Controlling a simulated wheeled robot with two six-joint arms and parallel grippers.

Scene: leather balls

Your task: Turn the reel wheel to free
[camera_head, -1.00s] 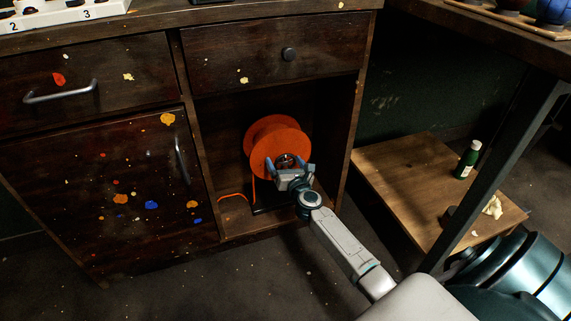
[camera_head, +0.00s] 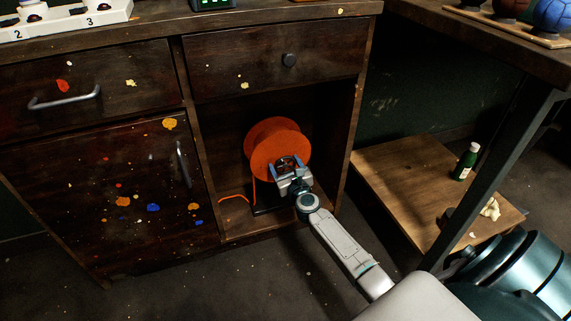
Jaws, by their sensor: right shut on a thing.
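The orange reel wheel (camera_head: 268,146) stands upright in the open cubby of the dark wooden cabinet. An orange strand (camera_head: 236,198) hangs from it to the cubby floor. My left gripper is not in view.
A low wooden shelf (camera_head: 405,185) with a green bottle (camera_head: 465,162) is at right.

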